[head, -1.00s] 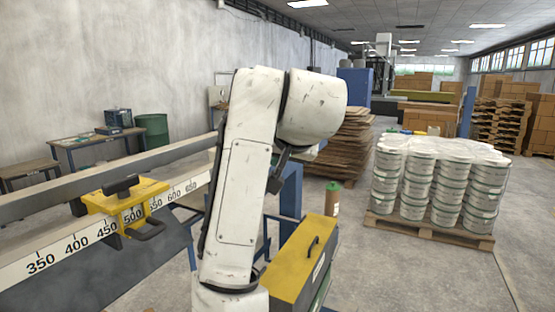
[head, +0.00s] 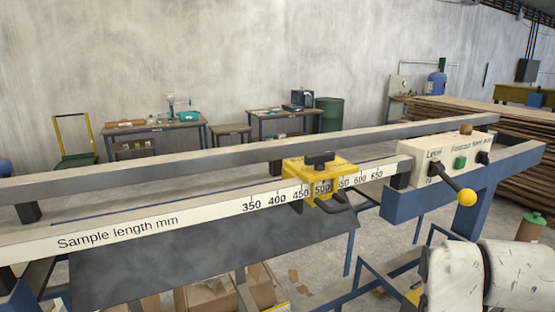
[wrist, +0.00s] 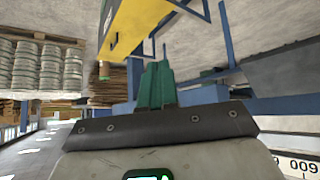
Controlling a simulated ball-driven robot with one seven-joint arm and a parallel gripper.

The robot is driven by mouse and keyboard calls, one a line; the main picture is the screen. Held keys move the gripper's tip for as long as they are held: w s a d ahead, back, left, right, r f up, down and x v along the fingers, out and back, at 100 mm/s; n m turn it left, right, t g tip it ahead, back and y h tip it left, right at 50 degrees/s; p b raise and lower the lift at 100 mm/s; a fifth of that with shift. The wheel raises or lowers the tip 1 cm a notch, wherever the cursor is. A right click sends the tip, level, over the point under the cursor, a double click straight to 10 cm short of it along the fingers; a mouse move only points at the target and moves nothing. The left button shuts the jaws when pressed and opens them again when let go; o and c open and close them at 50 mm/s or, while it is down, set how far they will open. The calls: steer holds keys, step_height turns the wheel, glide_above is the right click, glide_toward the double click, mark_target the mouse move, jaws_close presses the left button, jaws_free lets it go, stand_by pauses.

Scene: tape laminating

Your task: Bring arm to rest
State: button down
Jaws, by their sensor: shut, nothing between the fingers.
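In the wrist view my gripper (wrist: 157,85) has its green fingers together with nothing between them, so it is shut and empty. The fingers are clear of the things around them. In the head view my white arm shows only at the lower right, and the gripper is out of that picture. The long machine has a ruler (head: 160,224) marked "Sample length mm". A yellow clamp (head: 320,178) with a black knob sits on it near the 500 mark.
A control box (head: 450,160) with a yellow ball lever (head: 466,197) is at the machine's right end. Stacked white buckets (wrist: 38,66) are at the left. Workbenches (head: 155,135) stand along the wall.

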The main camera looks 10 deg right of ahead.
steer(key=s+a+f+n+g+y, duration=0.1)
steer(key=s+a+f+n+g, duration=0.1)
steer(key=s+f, duration=0.6)
steer(key=s+a+f+n+g+y, duration=0.15)
steer(key=s+f, duration=0.35)
steer(key=f, duration=0.5)
steer(key=s+a+f, duration=0.2)
steer(key=s+f, duration=0.1)
steer(key=s, duration=0.2)
steer(key=s+a+f+n+g+y, duration=0.1)
steer(key=s+a+f, duration=0.1)
steer(key=s, duration=0.3)
steer(key=s+a+f+g+y, duration=0.1)
steer(key=s+a+f, duration=0.1)
steer(key=s+f, duration=0.3)
steer(key=shift+s+a, duration=0.4)
steer(key=shift+s, duration=0.1)
steer(key=shift+g, duration=0.25)
